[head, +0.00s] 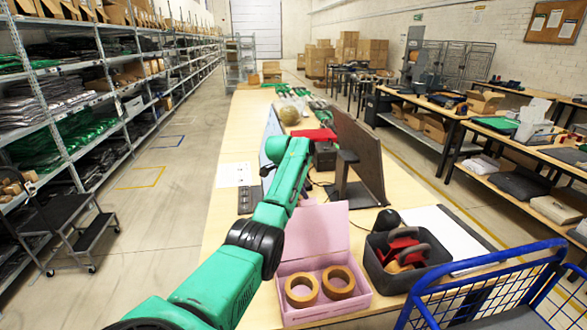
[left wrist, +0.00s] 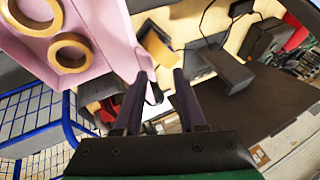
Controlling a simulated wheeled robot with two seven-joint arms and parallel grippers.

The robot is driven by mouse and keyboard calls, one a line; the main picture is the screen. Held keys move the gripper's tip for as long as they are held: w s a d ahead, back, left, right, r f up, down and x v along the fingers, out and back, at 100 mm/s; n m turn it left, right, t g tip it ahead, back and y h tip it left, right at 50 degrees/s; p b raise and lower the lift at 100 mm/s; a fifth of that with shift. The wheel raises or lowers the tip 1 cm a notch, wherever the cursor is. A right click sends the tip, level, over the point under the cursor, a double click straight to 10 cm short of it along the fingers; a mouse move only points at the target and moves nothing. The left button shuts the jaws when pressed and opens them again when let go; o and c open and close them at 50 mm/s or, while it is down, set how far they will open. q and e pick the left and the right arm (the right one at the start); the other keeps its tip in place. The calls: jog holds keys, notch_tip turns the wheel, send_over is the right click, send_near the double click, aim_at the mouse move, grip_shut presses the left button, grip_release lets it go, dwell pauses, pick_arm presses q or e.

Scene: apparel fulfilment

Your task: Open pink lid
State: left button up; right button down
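The pink box (head: 322,311) stands on the near end of the long table with two brown tape rolls (head: 338,283) inside. Its pink lid (head: 318,232) is raised and stands roughly upright at the back of the box. In the left wrist view the lid (left wrist: 105,40) lies just left of my left gripper (left wrist: 160,74). The two dark fingers are apart with nothing between them; I cannot tell whether one touches the lid edge. In the head view my green left arm reaches over the box's left side, and its gripper is mostly hidden. My right gripper is not in view.
A dark grey bin (head: 401,278) with red and grey items stands right of the box. A monitor (head: 357,155) stands behind the lid. A blue wire cart (head: 490,285) is at the lower right. A white sheet (head: 440,235) lies on the table at right.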

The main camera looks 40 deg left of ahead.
pick_arm(q)
jog(key=b+v, duration=0.3)
jog(key=v, duration=0.8)
jog(key=shift+r, duration=0.25)
